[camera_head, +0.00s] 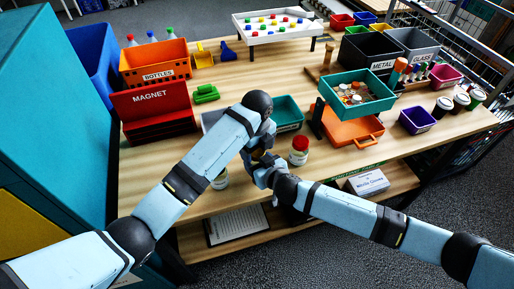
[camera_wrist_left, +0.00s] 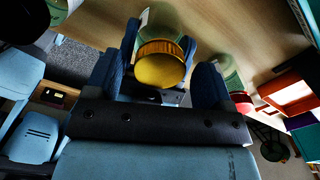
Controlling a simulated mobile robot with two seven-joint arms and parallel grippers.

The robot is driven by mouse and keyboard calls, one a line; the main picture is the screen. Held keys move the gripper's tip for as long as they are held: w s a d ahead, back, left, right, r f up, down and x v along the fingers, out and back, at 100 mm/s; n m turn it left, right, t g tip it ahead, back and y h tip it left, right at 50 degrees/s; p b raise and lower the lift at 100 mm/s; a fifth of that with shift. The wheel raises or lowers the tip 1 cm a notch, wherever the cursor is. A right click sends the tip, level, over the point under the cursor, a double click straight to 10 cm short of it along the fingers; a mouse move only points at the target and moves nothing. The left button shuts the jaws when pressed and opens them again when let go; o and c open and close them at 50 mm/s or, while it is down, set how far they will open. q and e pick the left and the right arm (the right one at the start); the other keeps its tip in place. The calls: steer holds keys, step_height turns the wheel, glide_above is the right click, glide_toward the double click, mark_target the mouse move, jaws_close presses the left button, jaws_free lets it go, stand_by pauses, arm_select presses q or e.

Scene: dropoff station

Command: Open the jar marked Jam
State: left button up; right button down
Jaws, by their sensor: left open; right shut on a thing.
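My left gripper (camera_head: 262,158) is open above the middle front of the table. In the left wrist view a glass jar with a yellow lid (camera_wrist_left: 160,66) sits between the fingers of the left gripper (camera_wrist_left: 165,75). My right gripper (camera_head: 264,174) is low beside the left one, shut on what appears to be this jar; the arms hide the grip in the head view. A jar with a red lid (camera_head: 299,150) stands just right of the grippers. Another jar (camera_head: 220,179) stands left of them, partly behind my left arm. I cannot read any jar label.
A teal bin (camera_head: 288,125) lies behind the grippers. An orange tray (camera_head: 352,132) and a raised teal tray (camera_head: 340,107) with small items are to the right. A red MAGNET box (camera_head: 150,120) and orange BOTTLES bin (camera_head: 140,79) stand left. The table's front edge is close.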

arm_select(q)
steer(key=shift+r, duration=0.1)
step_height(320, 180, up, 8)
steer(key=shift+f, duration=0.25)
steer(key=shift+c, duration=0.4)
steer(key=shift+f, duration=3.9)
steer(key=c, duration=0.9)
steer(key=o, duration=1)
